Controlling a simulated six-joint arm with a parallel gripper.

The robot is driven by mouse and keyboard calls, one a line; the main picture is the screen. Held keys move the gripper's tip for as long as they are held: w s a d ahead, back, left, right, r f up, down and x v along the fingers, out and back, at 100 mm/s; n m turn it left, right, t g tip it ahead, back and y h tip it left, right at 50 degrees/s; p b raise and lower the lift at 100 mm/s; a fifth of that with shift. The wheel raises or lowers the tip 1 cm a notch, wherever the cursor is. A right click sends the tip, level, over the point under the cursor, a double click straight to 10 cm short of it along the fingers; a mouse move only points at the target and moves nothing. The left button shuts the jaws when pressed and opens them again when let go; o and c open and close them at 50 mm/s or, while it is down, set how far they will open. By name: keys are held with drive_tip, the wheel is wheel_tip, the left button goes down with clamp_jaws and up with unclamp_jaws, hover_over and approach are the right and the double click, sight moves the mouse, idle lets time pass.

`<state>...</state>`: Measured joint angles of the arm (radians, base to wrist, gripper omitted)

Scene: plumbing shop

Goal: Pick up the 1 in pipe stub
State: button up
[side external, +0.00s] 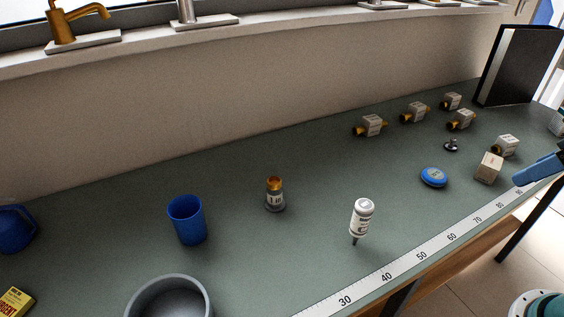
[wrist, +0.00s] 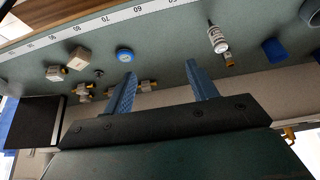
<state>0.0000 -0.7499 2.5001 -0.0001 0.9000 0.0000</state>
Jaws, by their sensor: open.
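The 1 in pipe stub (side external: 275,196) stands upright on the green bench, with a copper-coloured top and a white label on a grey body. It stands between the blue cup and the white bottle. In the wrist view it shows small (wrist: 229,61), right of the fingers and partly behind the bottle. My gripper (wrist: 161,72) is open with two blue fingers apart and nothing between them. In the side view only part of its blue fingers (side external: 539,169) shows at the right edge, far from the stub.
A white bottle (side external: 362,217), blue cup (side external: 187,221) and grey bowl (side external: 139,301) stand around the stub. Several brass fittings (side external: 372,125), a blue disc (side external: 434,177) and a small box (side external: 489,168) lie to the right. A ruler strip (side external: 405,267) runs along the front edge.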

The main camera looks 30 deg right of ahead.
drive_tip(key=w+a+r+n+g, duration=0.2)
drive_tip(key=w+a+n, duration=0.35)
drive_tip(key=w, duration=0.55)
drive_tip(key=w+a+r+n+g, duration=0.15)
drive_tip(key=w+a+n, duration=0.25)
drive_tip(key=w+n, duration=0.5)
drive_tip(key=w+a+f+n, duration=0.3)
drive_tip(key=w+a+f, duration=0.1)
drive_tip(key=w+a, duration=0.1)
drive_tip(key=w+a+f+n+g, duration=0.1)
drive_tip(key=w+a+f+n, duration=0.1)
drive_tip(key=w+a+f, duration=0.3)
drive_tip(key=w+a+f+n+g, duration=0.1)
drive_tip(key=w+a+f+n, duration=0.2)
drive_tip(key=w+a+f, duration=0.2)
drive_tip(key=shift+a+n, duration=0.35)
drive_tip(key=shift+a, duration=0.65)
